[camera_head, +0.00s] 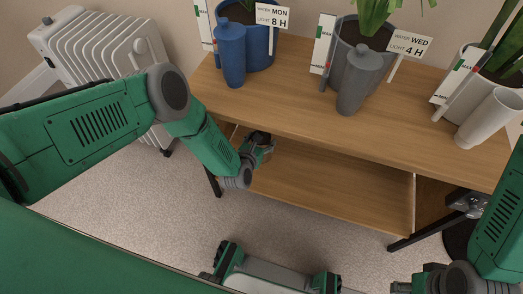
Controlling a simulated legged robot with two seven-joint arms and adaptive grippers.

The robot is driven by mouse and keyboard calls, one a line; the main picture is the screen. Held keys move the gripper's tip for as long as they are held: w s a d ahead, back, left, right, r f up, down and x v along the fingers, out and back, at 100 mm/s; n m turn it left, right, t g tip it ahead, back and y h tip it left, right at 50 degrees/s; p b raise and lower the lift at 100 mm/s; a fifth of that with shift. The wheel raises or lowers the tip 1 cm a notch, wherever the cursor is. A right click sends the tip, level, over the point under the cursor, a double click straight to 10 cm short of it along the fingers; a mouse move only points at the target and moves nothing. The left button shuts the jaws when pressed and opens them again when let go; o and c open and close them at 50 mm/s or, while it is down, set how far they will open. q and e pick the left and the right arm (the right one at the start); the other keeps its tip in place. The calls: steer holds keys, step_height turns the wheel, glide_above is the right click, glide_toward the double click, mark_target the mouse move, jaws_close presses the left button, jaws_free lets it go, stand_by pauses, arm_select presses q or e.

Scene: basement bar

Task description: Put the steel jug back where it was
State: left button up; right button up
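No shiny steel jug shows clearly. A matte grey jug-like vessel (360,80) stands in front of the grey plant pot (350,36) on the wooden table; I cannot tell whether it is the steel jug. A blue vessel (231,55) stands by the blue pot (262,42). A white vessel (489,119) appears tilted by the white pot (454,92) at the right. My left gripper (262,144) is below the tabletop's front edge, at the lower shelf, apart from the vessels. My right gripper (466,203) is at the table's lower right. Their finger openings are unclear.
The wooden table (300,85) has a lower shelf (330,190) that looks bare where visible. A white radiator (100,50) stands left. Carpet (180,215) lies in front.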

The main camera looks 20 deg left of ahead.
mark_target(265, 141)
arm_select(q)
step_height(265, 141, down, 4)
steer(key=shift+f+b, duration=0.2)
steer(key=shift+b, duration=0.9)
steer(key=shift+r, duration=0.1)
steer(key=o, duration=1.7)
